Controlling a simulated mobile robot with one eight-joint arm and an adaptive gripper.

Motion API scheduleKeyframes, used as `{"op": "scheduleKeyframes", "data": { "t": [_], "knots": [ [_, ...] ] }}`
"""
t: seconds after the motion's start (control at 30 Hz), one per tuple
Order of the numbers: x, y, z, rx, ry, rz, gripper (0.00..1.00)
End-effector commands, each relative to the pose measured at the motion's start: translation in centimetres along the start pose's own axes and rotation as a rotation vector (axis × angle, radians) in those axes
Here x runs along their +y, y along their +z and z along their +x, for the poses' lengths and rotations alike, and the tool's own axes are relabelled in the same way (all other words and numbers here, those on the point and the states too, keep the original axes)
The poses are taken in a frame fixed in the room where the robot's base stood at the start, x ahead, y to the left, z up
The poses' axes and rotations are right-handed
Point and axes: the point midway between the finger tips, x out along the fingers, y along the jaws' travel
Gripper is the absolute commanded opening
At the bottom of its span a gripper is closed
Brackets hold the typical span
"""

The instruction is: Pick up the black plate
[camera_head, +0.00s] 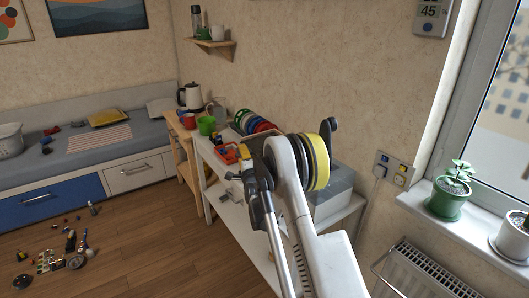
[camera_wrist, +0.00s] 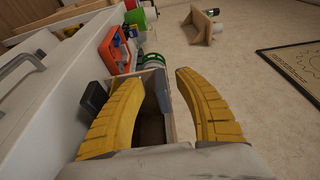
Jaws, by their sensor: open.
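My gripper (camera_wrist: 157,80) is open in the wrist view, with two yellow ribbed fingers apart and nothing held between them. A row of coloured plates (camera_head: 250,122), green, white and red among them, stands on the white table in the head view. A few of the plates, with a green rim (camera_wrist: 153,60), show beyond the fingertips in the wrist view. I cannot pick out a black plate for certain; my arm hides part of this area in the head view. A wooden box (camera_wrist: 150,128) lies in view between the fingers.
A red-orange tray (camera_head: 227,153) with small items is left of the plates; it shows in the wrist view too (camera_wrist: 113,50). A green cup (camera_head: 206,125) and a kettle (camera_head: 190,96) stand farther back. A wall shelf (camera_head: 211,43) is above. Small items (camera_head: 62,252) litter the floor at left.

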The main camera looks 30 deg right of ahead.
Motion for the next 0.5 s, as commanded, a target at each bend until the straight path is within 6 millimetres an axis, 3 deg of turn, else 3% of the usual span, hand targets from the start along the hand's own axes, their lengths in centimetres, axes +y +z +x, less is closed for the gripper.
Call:
{"op": "scheduleKeyframes", "data": {
  "t": [0.1, 0.33, 0.47, 0.5],
  "knots": [
    [0.02, 0.04, 0.90, 0.000, 0.000, 0.000, 0.40],
    [-0.13, 0.06, 0.96, -0.001, 0.000, 0.000, 0.39],
    [-0.12, 0.06, 0.95, -0.001, 0.000, 0.000, 0.00],
    [-0.12, 0.06, 0.95, -0.001, 0.000, 0.000, 0.00]
  ]
}}
